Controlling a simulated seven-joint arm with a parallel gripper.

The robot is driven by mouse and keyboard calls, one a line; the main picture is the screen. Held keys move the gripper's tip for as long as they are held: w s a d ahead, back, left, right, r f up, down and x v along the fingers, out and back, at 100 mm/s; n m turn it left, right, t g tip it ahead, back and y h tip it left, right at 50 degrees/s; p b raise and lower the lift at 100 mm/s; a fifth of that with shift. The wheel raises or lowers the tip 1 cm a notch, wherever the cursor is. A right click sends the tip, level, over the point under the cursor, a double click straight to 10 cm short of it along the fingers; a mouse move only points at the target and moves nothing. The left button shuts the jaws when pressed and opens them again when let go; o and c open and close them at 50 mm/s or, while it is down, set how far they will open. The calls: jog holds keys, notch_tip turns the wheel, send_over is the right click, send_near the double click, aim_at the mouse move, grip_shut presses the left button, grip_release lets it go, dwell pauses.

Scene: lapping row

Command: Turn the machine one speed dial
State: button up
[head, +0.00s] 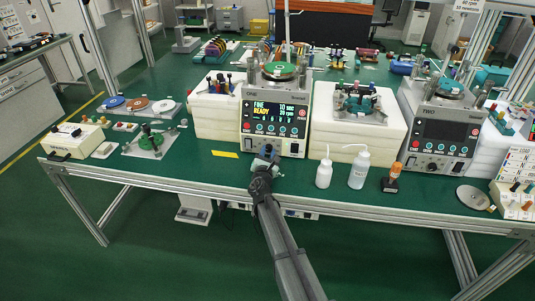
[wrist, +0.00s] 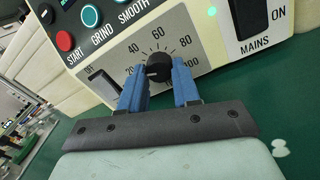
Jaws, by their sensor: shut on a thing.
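The machine one (head: 275,118) stands at the middle of the green table, its display lit with "FINE READY". Its speed dial shows in the wrist view as a black knob (wrist: 158,66) with a white pointer line, set in a printed scale marked 40, 60, 80 and 100. The pointer lies toward the left side of the scale. My gripper (wrist: 160,80) has its blue fingers on either side of the knob, shut on it.
In the wrist view a black MAINS switch (wrist: 248,18) is to the right of the dial, and a red START button (wrist: 64,41) to the upper left. Two white bottles (head: 357,168) and an orange-topped item (head: 394,172) stand right of my gripper. Machine two (head: 440,125) is farther right.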

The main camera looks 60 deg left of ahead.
jog(key=shift+m, duration=1.4)
jog(key=o, duration=1.1)
jog(key=shift+c, duration=0.2)
jog(key=v, duration=1.4)
jog(key=shift+a+f, duration=0.1)
